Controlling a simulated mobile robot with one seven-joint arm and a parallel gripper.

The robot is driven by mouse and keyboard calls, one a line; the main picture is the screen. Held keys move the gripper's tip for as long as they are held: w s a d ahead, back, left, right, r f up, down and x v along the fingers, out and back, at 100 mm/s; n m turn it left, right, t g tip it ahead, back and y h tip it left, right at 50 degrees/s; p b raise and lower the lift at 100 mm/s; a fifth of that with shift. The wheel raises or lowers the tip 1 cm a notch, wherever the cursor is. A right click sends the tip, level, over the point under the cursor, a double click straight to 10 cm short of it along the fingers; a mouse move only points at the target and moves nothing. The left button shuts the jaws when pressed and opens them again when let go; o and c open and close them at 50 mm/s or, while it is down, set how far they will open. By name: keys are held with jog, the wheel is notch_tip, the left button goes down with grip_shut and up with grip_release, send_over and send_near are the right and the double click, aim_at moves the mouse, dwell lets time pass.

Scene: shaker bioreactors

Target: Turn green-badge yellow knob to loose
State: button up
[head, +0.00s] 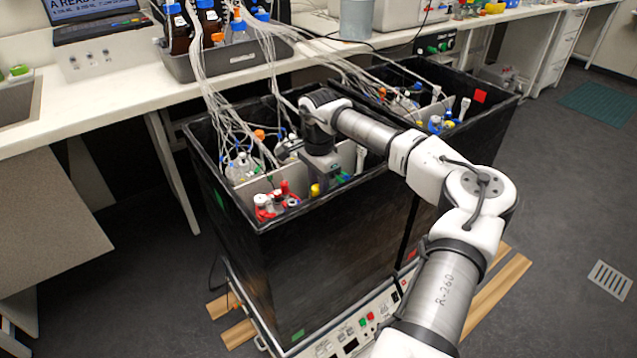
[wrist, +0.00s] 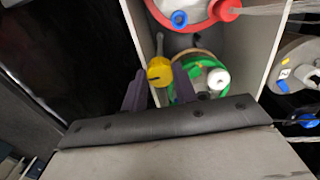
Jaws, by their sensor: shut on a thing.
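The yellow knob (wrist: 159,73) sits between the two dark fingers of my gripper (wrist: 159,69), beside a vessel with a green ring (wrist: 213,66) in the wrist view. A dark mark shows on the knob's face. My gripper is shut on the knob, though finger contact is hard to see. In the head view my arm reaches down into the near black box (head: 320,240), and the yellow knob (head: 315,190) shows just below the gripper. A green badge (head: 219,200) is on that box's left side.
White tubes (head: 270,40) run from bench bottles into the boxes. A red-rimmed vessel (wrist: 222,12) and a light divider wall (wrist: 262,45) are close to the gripper.

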dwell(0.4)
jog(key=o, duration=1)
jog(key=shift+c, duration=0.2)
notch_tip(320, 180, up, 14)
jog(key=b, duration=0.1)
jog(key=shift+a+f, duration=0.1)
